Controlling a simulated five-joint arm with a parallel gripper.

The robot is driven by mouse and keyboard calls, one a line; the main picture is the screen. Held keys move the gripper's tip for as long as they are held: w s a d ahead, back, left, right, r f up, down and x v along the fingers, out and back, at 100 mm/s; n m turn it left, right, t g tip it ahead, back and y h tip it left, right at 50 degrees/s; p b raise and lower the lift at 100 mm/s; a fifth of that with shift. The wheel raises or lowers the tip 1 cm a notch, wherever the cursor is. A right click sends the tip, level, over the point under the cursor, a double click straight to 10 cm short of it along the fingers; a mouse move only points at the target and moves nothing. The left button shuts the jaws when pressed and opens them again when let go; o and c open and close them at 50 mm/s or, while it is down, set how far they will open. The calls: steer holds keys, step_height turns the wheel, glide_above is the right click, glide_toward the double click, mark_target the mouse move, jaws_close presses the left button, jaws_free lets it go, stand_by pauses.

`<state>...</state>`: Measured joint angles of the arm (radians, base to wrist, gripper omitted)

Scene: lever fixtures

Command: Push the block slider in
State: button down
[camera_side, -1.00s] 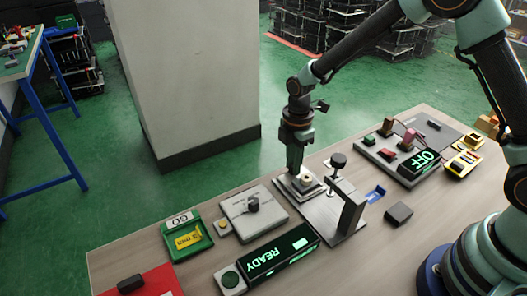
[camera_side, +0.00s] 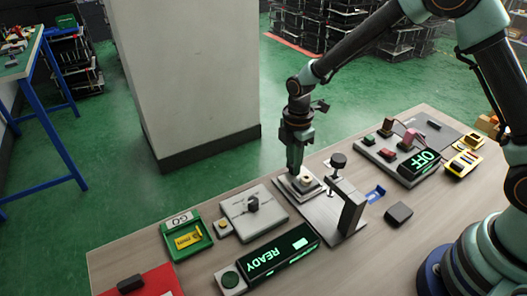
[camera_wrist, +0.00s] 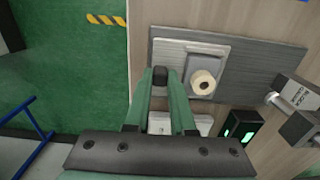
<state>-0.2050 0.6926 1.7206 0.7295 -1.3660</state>
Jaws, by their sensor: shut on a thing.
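The block slider is a light grey block (camera_side: 291,190) with a cream round knob (camera_side: 307,179), on a long grey base plate (camera_side: 322,214). In the wrist view, the block (camera_wrist: 207,51) and the cream knob (camera_wrist: 203,83) lie right of my fingers. My gripper (camera_side: 296,171) points down at the left side of the cream knob. In the wrist view, my gripper (camera_wrist: 160,78) is shut on a small dark piece (camera_wrist: 160,74) at the block's left edge. The fingers hide part of the block, and I cannot tell how the dark piece joins it.
A READY display (camera_side: 268,258) and a grey switch box (camera_side: 254,211) are nearby on the left. Switches and an OFF display (camera_side: 423,165) are at the right.

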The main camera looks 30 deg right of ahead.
steer(key=shift+r, duration=0.1)
steer(key=shift+s, duration=2)
steer(key=c, duration=1)
jaws_free()
steer(key=shift+c, duration=0.2)
step_height(320, 180, up, 12)
steer(key=shift+c, duration=0.3)
